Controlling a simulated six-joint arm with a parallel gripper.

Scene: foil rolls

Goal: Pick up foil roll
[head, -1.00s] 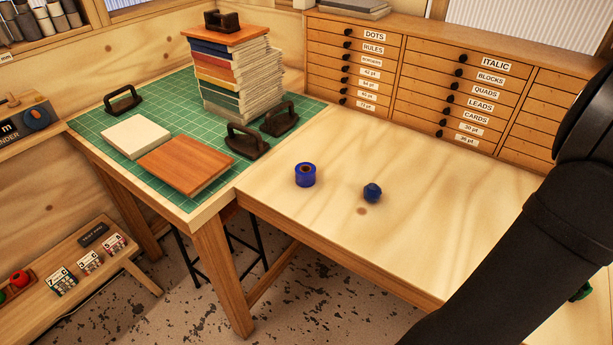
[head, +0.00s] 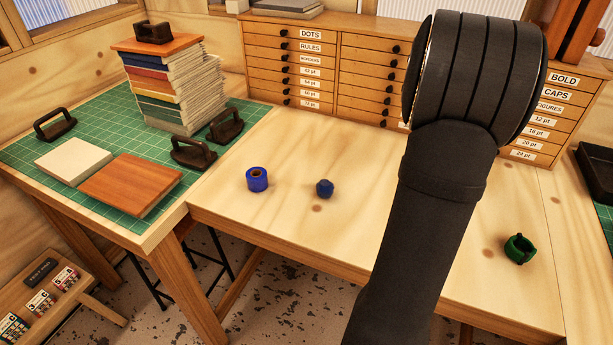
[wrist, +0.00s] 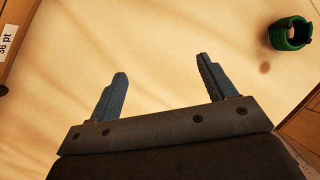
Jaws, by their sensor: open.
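A blue foil roll (head: 257,179) stands upright on the light wood table, with its round opening facing up. A smaller dark blue faceted piece (head: 325,188) sits to its right. A green foil roll (head: 520,248) lies on the table at the right, beyond my arm. The green roll also shows in the wrist view (wrist: 290,36) at the upper right corner. My gripper (wrist: 162,72) is open, with nothing between its two fingers, and faces bare tabletop. The green roll lies to the right of the fingers there. In the head view my arm hides my gripper.
The wood table (head: 270,215) is mostly clear. A green cutting mat (head: 105,135) at the left holds a book stack (head: 172,90), boards and dark handled weights. A drawer cabinet (head: 310,65) lines the back. A black tray (head: 597,170) is at the right edge.

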